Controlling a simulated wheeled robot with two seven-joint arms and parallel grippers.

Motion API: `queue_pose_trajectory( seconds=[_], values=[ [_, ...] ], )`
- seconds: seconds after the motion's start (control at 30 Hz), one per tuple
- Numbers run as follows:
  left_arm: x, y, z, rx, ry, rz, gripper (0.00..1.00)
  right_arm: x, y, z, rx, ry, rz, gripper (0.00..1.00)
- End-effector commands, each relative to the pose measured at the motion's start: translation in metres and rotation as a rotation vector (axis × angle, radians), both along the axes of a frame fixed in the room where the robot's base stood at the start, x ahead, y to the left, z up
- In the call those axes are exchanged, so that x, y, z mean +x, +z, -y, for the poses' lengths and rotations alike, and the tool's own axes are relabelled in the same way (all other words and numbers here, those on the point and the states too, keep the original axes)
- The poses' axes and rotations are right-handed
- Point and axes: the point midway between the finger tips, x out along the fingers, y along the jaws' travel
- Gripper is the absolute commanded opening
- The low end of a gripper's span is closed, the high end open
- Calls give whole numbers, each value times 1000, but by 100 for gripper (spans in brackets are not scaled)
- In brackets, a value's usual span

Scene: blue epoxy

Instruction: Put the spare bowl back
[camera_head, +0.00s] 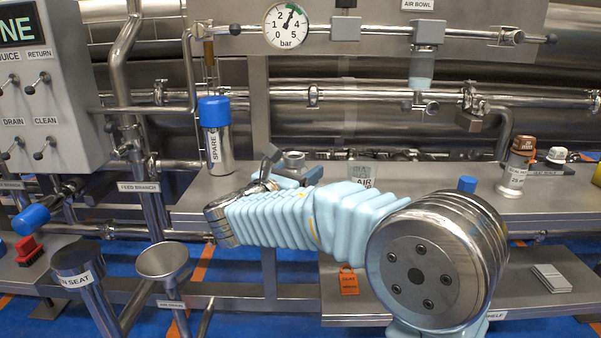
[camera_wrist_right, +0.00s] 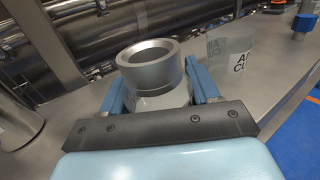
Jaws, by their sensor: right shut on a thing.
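My right gripper (camera_head: 282,172) reaches over the steel bench. In the right wrist view its blue fingers (camera_wrist_right: 155,85) are shut on a pale, see-through bowl with a thick steel collar (camera_wrist_right: 148,62). The collar also shows beyond the gripper in the head view (camera_head: 292,157). The bowl looks upright; I cannot tell whether its hidden base touches the bench. A steel cylinder with a blue cap, labelled SPARE (camera_head: 215,140), stands left of the gripper. A pale bowl (camera_head: 421,68) hangs below the AIR BOWL sign. My left gripper is not in view.
A clear cup labelled AIR (camera_head: 361,175) stands right of the held bowl; it also shows in the right wrist view (camera_wrist_right: 232,52). A brown-capped cylinder (camera_head: 516,165) stands at right on the bench (camera_head: 455,178). Pipes and a gauge (camera_head: 287,25) are behind.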

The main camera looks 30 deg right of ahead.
Motion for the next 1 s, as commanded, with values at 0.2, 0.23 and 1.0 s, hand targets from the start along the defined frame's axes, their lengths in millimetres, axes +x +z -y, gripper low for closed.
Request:
queue_pose_trajectory(
  seconds=[0.2,0.23,1.0],
  values=[
    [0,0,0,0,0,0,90,0,-2,0,0,0,0,67],
    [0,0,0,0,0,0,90,0,-2,0,0,0,0,71],
    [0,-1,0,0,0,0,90,-30,0,-61,-1,4,0,86]
  ],
)
